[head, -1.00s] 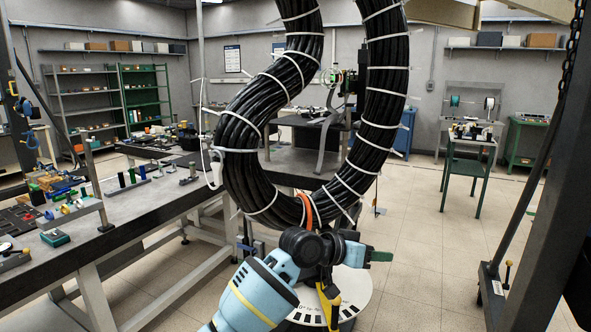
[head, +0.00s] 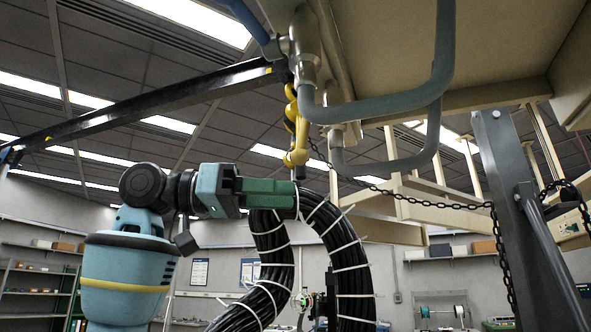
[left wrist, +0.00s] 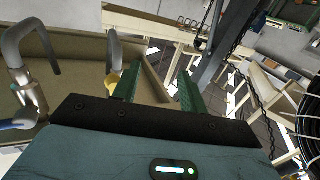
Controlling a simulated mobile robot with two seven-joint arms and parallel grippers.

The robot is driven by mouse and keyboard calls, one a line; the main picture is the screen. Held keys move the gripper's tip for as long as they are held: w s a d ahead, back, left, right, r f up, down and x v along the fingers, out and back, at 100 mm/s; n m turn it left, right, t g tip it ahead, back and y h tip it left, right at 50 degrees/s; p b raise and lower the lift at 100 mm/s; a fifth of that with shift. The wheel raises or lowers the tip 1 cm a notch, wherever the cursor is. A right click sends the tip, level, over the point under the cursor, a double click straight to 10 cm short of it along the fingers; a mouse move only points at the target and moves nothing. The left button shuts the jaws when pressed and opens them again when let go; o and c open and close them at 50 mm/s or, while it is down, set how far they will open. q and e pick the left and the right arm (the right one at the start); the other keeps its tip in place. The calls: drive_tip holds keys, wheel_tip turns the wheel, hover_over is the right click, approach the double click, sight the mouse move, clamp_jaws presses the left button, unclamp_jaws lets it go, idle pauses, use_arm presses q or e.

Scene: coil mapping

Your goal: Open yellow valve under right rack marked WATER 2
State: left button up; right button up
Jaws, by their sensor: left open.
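A yellow part (head: 297,130), looking like a valve handle, hangs upright below a grey pipe fitting under the beige rack (head: 480,40). In the head view, my left gripper (head: 297,194) with green fingers is just below its lower end. Whether they touch cannot be told. In the left wrist view the gripper (left wrist: 157,82) is open and empty. A small yellow piece (left wrist: 113,80) shows there beside the left finger, outside the gap. No WATER 2 marking is readable. My right gripper is not in view.
Bent grey-blue pipes (head: 440,60) hang under the rack. A chain (head: 430,200) runs across to a dark post (head: 510,190). A thick black cable bundle (head: 345,265) hangs behind and below my gripper. A dark beam (head: 150,108) crosses at upper left.

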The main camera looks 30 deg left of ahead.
sight(298, 155)
use_arm(q)
drive_tip(key=s+r+m, duration=0.1)
drive_tip(key=s+r, duration=0.3)
drive_tip(key=s, duration=0.3)
drive_tip(key=shift+g+h, duration=0.3)
drive_tip(key=shift+x, duration=3.7)
drive_tip(key=shift+w+a+f, duration=0.1)
drive_tip(key=shift+w+f, duration=0.05)
clamp_jaws()
